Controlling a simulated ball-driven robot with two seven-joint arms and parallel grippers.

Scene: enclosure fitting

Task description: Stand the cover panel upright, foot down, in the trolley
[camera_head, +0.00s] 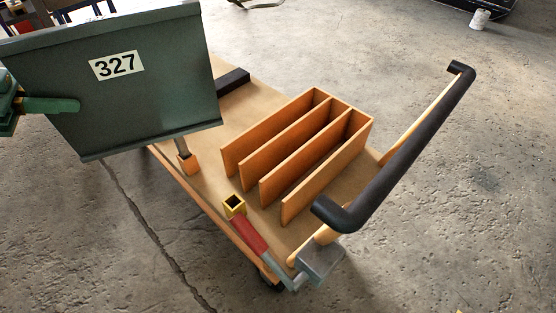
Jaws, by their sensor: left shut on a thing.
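The cover panel (140,105) is a dark green plate with folded edges and a white label reading 327, which reads upright. It is at the upper left, over the trolley's left side. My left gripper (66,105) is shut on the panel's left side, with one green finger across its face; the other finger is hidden. The trolley (262,95) has a flat tan deck and a rack of upright orange dividers (297,150) with open slots between them. The panel is outside the rack, to its left. My right gripper is not in view.
A black push handle (405,150) rises at the trolley's right. A yellow square socket (234,206) and a red-and-teal bar (252,238) are at the near left edge. A black block (233,80) lies behind the panel. Concrete floor surrounds the trolley.

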